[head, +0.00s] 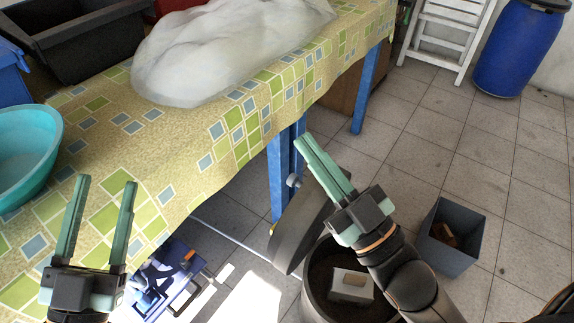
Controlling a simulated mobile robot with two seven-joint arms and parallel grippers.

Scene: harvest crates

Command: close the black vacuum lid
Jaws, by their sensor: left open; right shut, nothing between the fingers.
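The black vacuum (312,296) is a dark round drum on the tiled floor at the bottom centre. Its lid (291,237) stands open, tilted up on the left side of the drum, with a small grey knob on its outer face. A pale block with a brown top (352,286) shows inside the drum. My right gripper (304,140) is shut and empty. Its fingers cross in front of the lid's upper right part and point up left; I cannot tell if they touch it. My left gripper (106,183) is open and empty in front of the table's near side.
A table with a patterned cloth (190,165) and blue legs fills the left, bearing a white plastic bag (225,50), a teal basin (25,150) and a black crate (85,40). A grey bin (452,250) stands right of the drum.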

